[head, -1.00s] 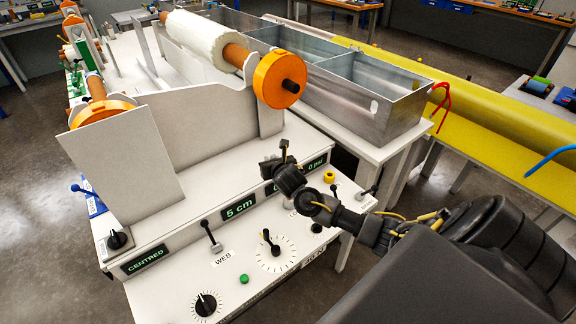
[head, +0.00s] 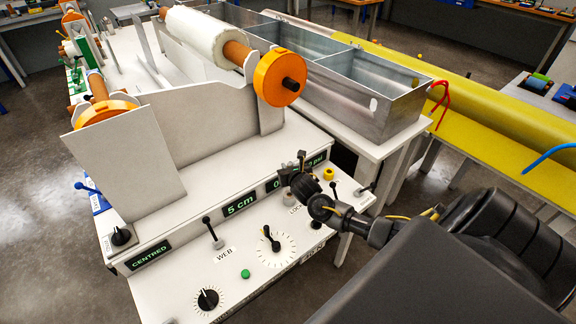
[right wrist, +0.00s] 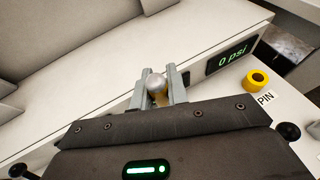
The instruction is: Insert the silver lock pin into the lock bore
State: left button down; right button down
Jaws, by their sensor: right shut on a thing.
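The silver lock pin shows its rounded head (right wrist: 155,82) between the fingers of my right gripper (right wrist: 153,90) in the right wrist view. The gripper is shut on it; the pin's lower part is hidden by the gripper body. In the head view my right gripper (head: 298,168) is over the right end of the sloped console, by a small pale cylinder (head: 286,194) next to a label that seems to read LOCK. This may be the lock bore; its opening cannot be made out. The pin is not clear in the head view. My left gripper is not in view.
A yellow ring (right wrist: 256,80) labelled PIN sits right of the gripper in the wrist view. A 0 psi display (right wrist: 232,58) is close by. Black levers and a dial (head: 270,245) stand on the console. A metal bath (head: 385,105) stands behind.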

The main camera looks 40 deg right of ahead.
jog(key=b, duration=0.3)
send_over(289, 192)
jog(key=shift+w+a+f, duration=0.1)
jog(key=shift+f, duration=2.8)
jog(key=shift+p, duration=0.75)
jog(key=shift+f+b, duration=1.7)
jog(key=shift+f, duration=0.8)
jog(key=c, duration=1.3)
grip_release()
jog(key=v, duration=1.1)
jog(key=shift+p, duration=0.45)
jog(key=shift+f, duration=0.1)
